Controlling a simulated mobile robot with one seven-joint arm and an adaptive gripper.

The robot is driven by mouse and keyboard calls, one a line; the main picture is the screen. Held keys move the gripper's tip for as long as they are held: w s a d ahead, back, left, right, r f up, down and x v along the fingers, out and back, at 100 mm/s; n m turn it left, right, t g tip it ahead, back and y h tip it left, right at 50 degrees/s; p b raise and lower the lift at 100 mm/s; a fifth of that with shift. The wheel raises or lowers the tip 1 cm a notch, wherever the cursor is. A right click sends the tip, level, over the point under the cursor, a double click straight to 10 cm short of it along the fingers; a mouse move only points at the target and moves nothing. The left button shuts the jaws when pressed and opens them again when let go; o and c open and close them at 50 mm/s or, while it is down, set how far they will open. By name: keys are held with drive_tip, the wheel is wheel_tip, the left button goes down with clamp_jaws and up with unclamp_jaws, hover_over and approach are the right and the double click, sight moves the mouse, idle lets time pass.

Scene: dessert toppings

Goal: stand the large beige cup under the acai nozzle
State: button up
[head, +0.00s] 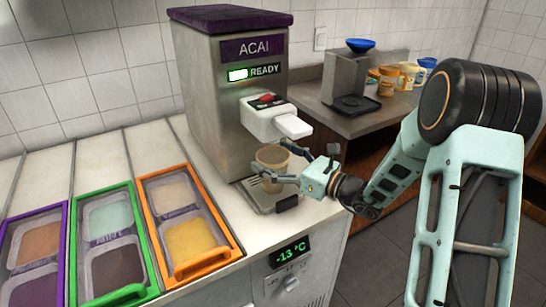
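The large beige cup (272,156) is upright, below the white acai nozzle block (265,120) on the front of the grey acai machine (215,100). My gripper (270,158) reaches in from the right, with one finger across the cup's near side and the other at its far right side. It looks shut on the cup. The cup is over the metal drip tray (262,198). Its lower part is partly hidden by the near finger, so I cannot tell whether its base touches the tray.
Topping bins in an orange frame (238,252), a green frame (76,270) and a purple frame (62,270) fill the counter at left. A grey dispenser (350,75) and several jars stand on the back counter. The white counter's right edge lies near the tray.

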drive_tip(key=shift+r, duration=0.1)
drive_tip(key=shift+d, duration=0.15)
drive_tip(key=v, duration=1.1)
drive_tip(key=shift+s+d, duration=0.2)
drive_tip(key=shift+s, duration=0.15)
